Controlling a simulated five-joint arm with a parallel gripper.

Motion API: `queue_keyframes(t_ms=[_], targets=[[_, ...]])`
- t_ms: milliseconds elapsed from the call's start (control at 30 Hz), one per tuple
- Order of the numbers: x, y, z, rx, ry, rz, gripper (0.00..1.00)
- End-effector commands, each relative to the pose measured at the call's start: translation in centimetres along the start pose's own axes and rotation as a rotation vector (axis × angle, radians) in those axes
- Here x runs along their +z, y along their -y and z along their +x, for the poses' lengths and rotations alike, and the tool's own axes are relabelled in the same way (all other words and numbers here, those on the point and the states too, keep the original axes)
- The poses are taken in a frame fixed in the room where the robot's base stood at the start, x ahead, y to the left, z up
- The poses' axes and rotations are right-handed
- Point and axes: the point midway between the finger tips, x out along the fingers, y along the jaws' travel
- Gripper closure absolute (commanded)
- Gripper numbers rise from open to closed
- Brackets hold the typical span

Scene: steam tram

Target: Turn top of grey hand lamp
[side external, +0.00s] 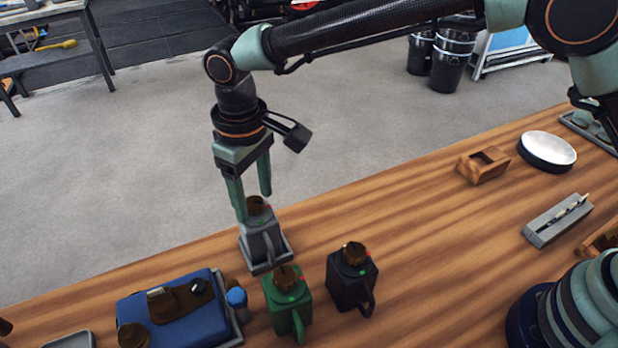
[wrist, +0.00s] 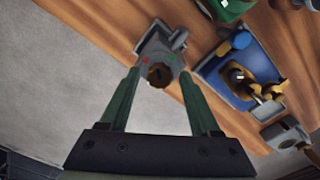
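The grey hand lamp (side external: 263,240) stands upright on a grey base at the table's far edge, with a brown round top (side external: 257,205) and a small red mark beside it. In the wrist view the lamp (wrist: 166,48) shows with its dark brown top (wrist: 159,75) between my fingertips, and red and green marks on its upper face. My gripper (side external: 253,205) points down over the lamp. Its green fingers are apart, also in the wrist view (wrist: 160,74). One fingertip looks close beside the top; I cannot tell whether it touches.
A green lamp (side external: 288,312) and a black lamp (side external: 352,285) stand close in front. A blue box (side external: 180,320) with brown and black parts lies left, beside a small blue-capped item (side external: 236,298). A wooden block (side external: 484,165) and white dish (side external: 547,149) stand right. The table between is clear.

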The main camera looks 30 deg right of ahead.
Motion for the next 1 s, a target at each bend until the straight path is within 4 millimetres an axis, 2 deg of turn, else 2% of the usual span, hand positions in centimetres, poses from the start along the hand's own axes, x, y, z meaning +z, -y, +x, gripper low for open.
queue_keyframes(t_ms=[300,433,567,800,1000], targets=[[0.1,0.0,0.0,0.0,0.002,0.001,0.31],[0.0,0.0,-0.8,0.0,0.0,0.001,0.31],[0.0,0.0,-2.9,0.0,-0.003,0.001,0.31],[-0.1,0.0,-7.9,0.0,-0.003,0.001,0.31],[-0.1,0.0,-10.9,0.0,-0.002,0.001,0.31]])
